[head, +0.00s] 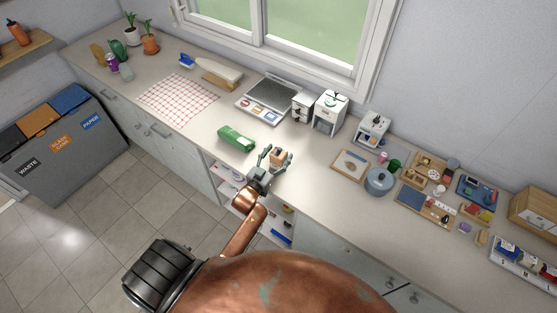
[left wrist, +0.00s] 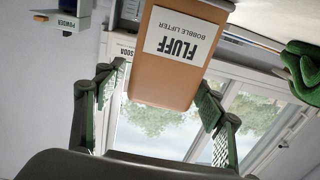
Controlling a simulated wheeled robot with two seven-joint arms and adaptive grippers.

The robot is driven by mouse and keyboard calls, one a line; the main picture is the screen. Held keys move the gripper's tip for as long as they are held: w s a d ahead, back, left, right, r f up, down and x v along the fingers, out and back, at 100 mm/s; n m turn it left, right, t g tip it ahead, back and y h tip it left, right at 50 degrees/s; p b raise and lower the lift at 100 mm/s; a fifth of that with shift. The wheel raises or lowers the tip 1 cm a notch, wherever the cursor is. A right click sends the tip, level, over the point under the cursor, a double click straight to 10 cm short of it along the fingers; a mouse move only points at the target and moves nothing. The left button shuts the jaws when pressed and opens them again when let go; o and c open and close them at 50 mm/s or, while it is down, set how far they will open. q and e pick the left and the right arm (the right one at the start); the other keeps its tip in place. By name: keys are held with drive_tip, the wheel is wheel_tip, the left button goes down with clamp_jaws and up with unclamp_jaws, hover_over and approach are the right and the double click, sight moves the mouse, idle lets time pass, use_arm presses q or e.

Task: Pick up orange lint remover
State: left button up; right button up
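The orange lint remover (head: 277,156), a box-like item labelled "FLUFF BOBBLE LIFTER", stands on the counter near its front edge. In the left wrist view the lint remover (left wrist: 165,75) appears upside down, large and close, between the fingers. My left gripper (head: 277,158) is open around it, one finger on each side. In the left wrist view the gripper's (left wrist: 160,97) green-padded fingers flank its sides; a narrow gap shows at the left finger, and contact at the right is unclear. My right gripper is not in view.
A green package (head: 236,138) lies on the counter just left of the gripper. Open shelves (head: 245,205) are below the counter edge. A wooden tray (head: 353,165) and a grey pot (head: 379,181) stand to the right. Bare counter lies between the gripper and the tray.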

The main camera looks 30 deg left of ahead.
use_arm(q)
drive_tip(key=c, duration=1.1)
drive_tip(key=shift+o, duration=0.2)
drive_tip(key=shift+r, duration=0.1)
